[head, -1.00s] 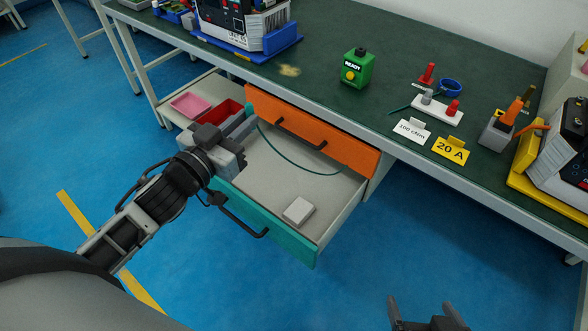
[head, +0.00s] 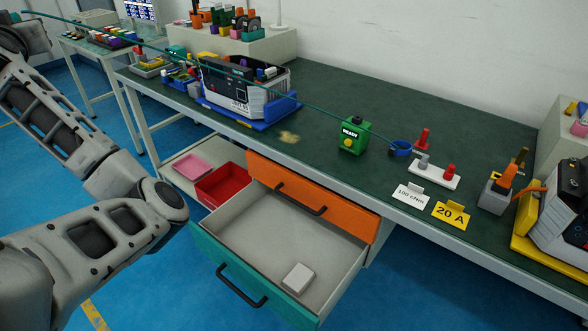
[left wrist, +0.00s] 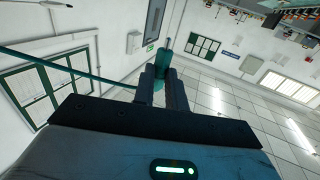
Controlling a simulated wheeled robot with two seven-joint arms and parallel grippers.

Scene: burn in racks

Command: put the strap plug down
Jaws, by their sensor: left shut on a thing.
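My left gripper (left wrist: 163,90) points upward in the left wrist view and is shut on the teal strap plug (left wrist: 165,48). A teal strap (left wrist: 70,68) runs off to the left there. In the head view my left arm is raised at the far left, with its wrist (head: 25,35) in the top left corner; the plug cannot be made out there. The strap (head: 215,68) stretches taut across the head view towards a blue ring-shaped holder (head: 400,148) on the bench. My right gripper is not in view.
An open teal-fronted drawer (head: 225,270) holds a small white box (head: 298,278). An orange-fronted drawer (head: 312,195) is above it. The green bench top (head: 330,95) carries a green READY box (head: 354,136), a white block with pegs (head: 434,174) and label cards (head: 451,214).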

